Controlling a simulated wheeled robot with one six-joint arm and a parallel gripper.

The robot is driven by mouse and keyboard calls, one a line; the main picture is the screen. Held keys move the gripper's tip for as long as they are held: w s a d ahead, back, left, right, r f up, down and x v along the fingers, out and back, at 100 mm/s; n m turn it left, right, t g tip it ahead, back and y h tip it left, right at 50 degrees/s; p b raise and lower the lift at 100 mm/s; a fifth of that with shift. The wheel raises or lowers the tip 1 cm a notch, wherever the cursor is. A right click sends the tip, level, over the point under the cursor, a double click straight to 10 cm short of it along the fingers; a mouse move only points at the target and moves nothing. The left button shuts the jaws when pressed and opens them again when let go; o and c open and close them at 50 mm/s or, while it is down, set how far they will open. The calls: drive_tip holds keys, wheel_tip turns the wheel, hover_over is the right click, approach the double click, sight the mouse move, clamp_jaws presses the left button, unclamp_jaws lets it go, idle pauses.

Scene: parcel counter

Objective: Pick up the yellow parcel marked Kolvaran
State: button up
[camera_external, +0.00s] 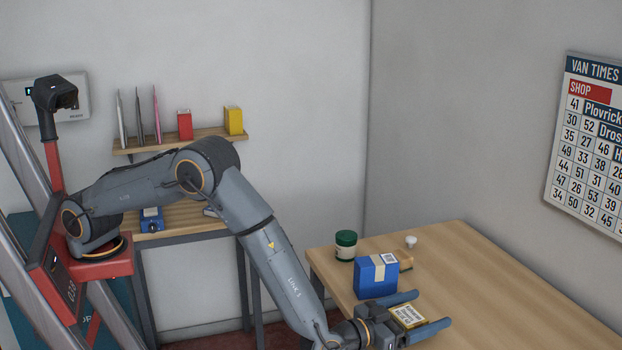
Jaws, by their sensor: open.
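The yellow parcel (408,316) with a pale printed label lies at the counter's near side. The label's top line looks like Kolvaran, but the print is small. My gripper (423,313) is open, with one blue finger on the far side of the parcel and one on the near side, as seen here. I cannot tell whether the fingers touch it or how high they are over the counter. The gripper body hides the parcel's left part.
A blue box (376,277) stands upright just behind the gripper, close to the far finger. A dark green jar (346,246) and a small white object (411,241) stand farther back. The counter's right side (490,285) is clear.

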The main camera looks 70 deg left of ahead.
drive_tip(key=shift+c, duration=0.2)
drive_tip(key=c, duration=1.2)
